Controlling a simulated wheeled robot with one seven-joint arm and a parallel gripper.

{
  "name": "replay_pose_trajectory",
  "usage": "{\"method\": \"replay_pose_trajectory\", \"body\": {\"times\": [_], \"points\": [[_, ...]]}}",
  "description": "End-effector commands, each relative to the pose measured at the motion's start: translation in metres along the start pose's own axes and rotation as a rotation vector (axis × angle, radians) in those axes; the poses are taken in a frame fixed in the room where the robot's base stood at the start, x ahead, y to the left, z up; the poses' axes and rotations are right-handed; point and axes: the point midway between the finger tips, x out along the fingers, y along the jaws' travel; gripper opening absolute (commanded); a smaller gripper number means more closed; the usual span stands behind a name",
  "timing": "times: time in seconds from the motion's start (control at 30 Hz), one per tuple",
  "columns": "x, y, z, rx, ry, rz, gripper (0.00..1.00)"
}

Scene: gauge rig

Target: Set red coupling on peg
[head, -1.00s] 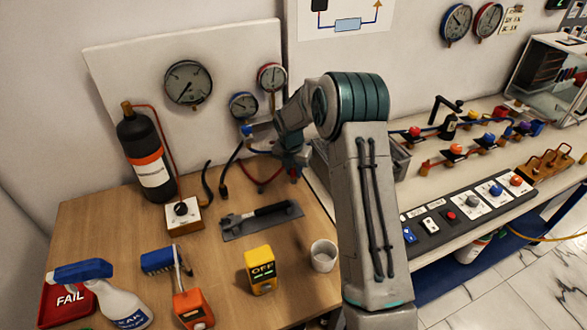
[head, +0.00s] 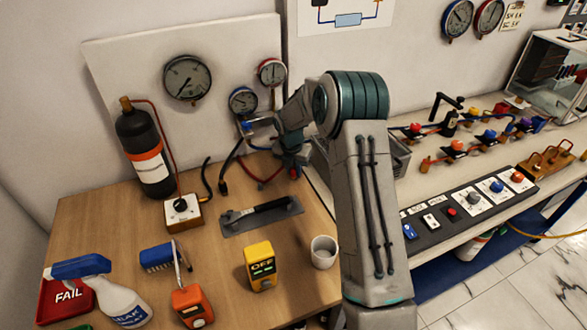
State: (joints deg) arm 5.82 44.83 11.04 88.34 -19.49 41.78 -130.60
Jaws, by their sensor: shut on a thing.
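My gripper (head: 294,165) is small in the head view, in front of the board's lower right part and above the back of the wooden bench. It points down and is shut on a small red piece (head: 293,174), which looks like the red coupling and is mostly hidden by the fingers. A red hose (head: 264,184) curves along the bench back to near the gripper. A blue coupling (head: 246,127) shows on the board left of my wrist, below a small gauge. I cannot make out the peg; my arm may hide it.
A tray with a wrench (head: 262,215), a white cup (head: 323,252), a yellow meter (head: 260,267) and a switch box (head: 183,211) stand on the bench. A dark gas bottle (head: 147,152) stands at left. A control panel (head: 470,205) lies right of my arm.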

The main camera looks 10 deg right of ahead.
Motion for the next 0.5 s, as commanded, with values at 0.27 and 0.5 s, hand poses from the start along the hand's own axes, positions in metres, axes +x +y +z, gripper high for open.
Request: {"method": "replay_pose_trajectory", "body": {"times": [0.27, 0.5], "points": [[0.0009, 0.0000, -0.0001, 0.000, 0.000, 0.000, 0.32], [0.0008, 0.0000, -0.0001, 0.000, 0.000, 0.000, 0.38]]}}
